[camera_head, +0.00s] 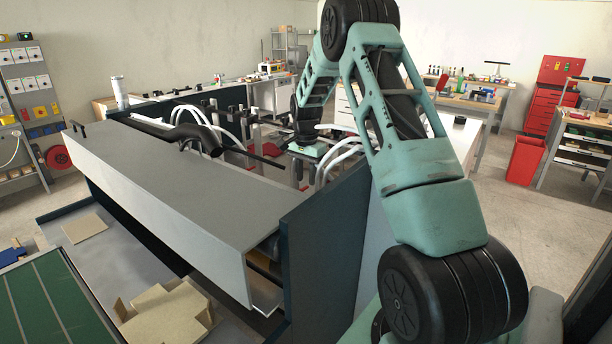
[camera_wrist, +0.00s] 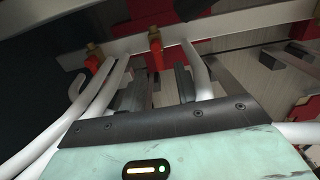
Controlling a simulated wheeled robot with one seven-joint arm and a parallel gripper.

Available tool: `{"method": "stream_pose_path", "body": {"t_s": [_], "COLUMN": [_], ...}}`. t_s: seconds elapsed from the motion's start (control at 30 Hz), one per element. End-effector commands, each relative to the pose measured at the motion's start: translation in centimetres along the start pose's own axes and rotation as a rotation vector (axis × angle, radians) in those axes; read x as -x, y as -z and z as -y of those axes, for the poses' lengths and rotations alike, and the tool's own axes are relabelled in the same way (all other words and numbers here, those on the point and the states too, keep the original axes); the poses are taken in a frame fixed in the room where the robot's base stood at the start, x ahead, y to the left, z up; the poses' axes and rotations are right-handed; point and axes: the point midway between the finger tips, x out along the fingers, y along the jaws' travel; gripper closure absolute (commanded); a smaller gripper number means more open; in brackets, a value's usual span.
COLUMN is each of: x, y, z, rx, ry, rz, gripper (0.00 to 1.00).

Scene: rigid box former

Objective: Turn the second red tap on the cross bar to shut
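In the wrist view a pale grey cross bar (camera_wrist: 205,30) runs across the top. One red tap (camera_wrist: 155,53) on a brass fitting hangs from it near the middle, its handle pointing down in the picture. Another red tap (camera_wrist: 92,64) with a brass fitting sits to its left. My gripper (camera_wrist: 162,78) has two dark fingers set apart, with a gap between them. The middle tap's handle lies in line with this gap, near the fingertips; I cannot tell whether they touch. In the head view my gripper's teal body (camera_head: 308,149) is over the machine, and the taps cannot be made out.
White hoses (camera_wrist: 200,75) curve close beside the fingers, and more (camera_wrist: 85,105) run at the left. In the head view a long grey cover (camera_head: 190,190) and a dark side panel (camera_head: 318,235) border the machine. Open floor lies at the right.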

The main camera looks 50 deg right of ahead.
Motion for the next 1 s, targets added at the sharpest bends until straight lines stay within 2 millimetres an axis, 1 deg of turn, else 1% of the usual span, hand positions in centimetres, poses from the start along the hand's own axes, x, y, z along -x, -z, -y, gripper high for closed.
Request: {"method": "stream_pose_path", "body": {"t_s": [0.1, 0.2, 0.5, 0.57, 0.6, 0.63, 1.0], "x": [-1.1, -1.7, -2.0, -2.0, -2.0, -2.0, -2.0], "y": [0.0, 0.0, 0.0, 0.0, 0.0, 0.0, 0.0], "z": [-0.1, -0.1, 0.0, 0.0, 0.0, 0.0, -0.1], "rx": [-0.001, -0.001, -0.001, -0.001, -0.001, -0.001, -0.029], "ry": [-0.002, -0.001, 0.0, 0.0, 0.0, 0.0, 0.0], "rz": [0.001, 0.0, 0.0, 0.0, 0.0, 0.0, 0.0], "gripper": [0.68, 0.68, 0.68, 0.85, 0.96, 1.0, 1.0]}}
